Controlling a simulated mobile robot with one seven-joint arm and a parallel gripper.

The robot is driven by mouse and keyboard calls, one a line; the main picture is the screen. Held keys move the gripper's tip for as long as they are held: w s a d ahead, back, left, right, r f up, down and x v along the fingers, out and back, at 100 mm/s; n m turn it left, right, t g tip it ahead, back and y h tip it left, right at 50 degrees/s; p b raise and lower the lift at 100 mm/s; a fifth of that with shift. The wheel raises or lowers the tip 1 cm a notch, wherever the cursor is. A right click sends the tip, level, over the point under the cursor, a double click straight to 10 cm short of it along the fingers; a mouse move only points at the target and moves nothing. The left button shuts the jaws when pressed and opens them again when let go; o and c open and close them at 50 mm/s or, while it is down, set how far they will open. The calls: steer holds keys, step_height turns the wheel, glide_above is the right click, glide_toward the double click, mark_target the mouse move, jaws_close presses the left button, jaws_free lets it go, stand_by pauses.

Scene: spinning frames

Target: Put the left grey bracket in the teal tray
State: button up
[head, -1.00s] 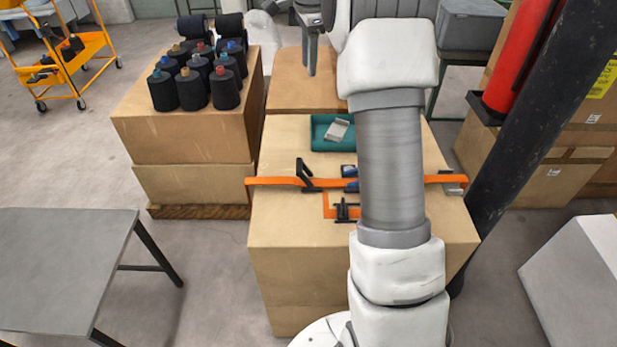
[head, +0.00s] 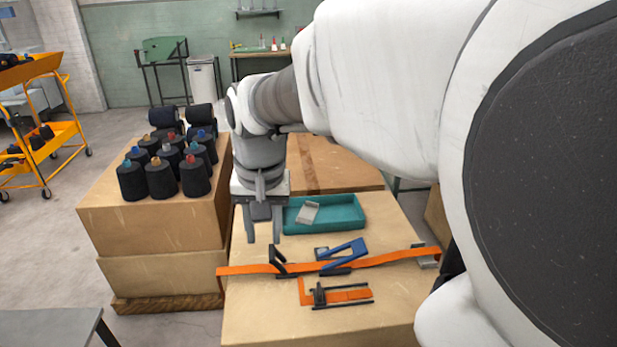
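The teal tray (head: 350,218) sits at the back of the cardboard box top. A light grey bracket (head: 307,212) lies tilted inside its left part. Another grey piece (head: 425,262), which looks like a bracket, lies at the right end of the orange strap; I cannot tell its exact shape. My gripper (head: 264,238) points down just left of the tray, over the box top. Its two fingers are apart and I see nothing held between them. How high it is above the box is unclear.
An orange strap (head: 385,261) crosses the box, with a black clamp (head: 277,262) and a blue-handled tool (head: 343,254) on it. An orange and black piece (head: 335,294) lies in front. Black yarn cones (head: 162,178) stand on the left box. My arm hides the right side.

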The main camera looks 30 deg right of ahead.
steer(key=s+a+r+n+t, duration=0.2)
steer(key=s+n, duration=0.3)
steer(key=s, duration=0.6)
steer(key=shift+s+a+r+t+p, duration=0.2)
steer(key=shift+s+r+t+p, duration=0.2)
steer(key=shift+t, duration=0.4)
